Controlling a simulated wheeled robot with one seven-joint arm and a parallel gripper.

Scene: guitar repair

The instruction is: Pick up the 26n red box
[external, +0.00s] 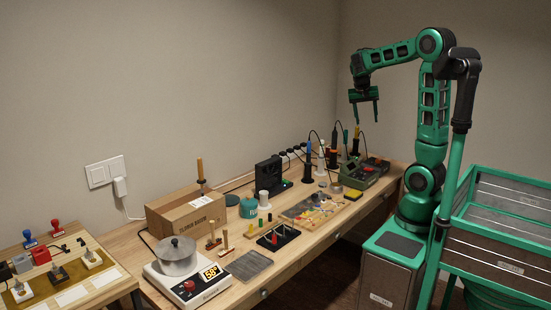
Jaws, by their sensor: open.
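A small red box-like block (41,256) sits on the board on the left table, at the far left of the external view. It is too small to read any 26n marking on it. My gripper (366,119) hangs in the air at the upper right, above the far end of the long workbench. Its two fingers point down and are spread apart with nothing between them. It is far from the red block and touches nothing.
Red and blue stamps (56,228) stand near the red block. The long workbench (225,302) holds a hotplate with a pot (177,257), a cardboard box (187,211), soldering tools and small parts. A green-framed cart (500,214) stands at the right.

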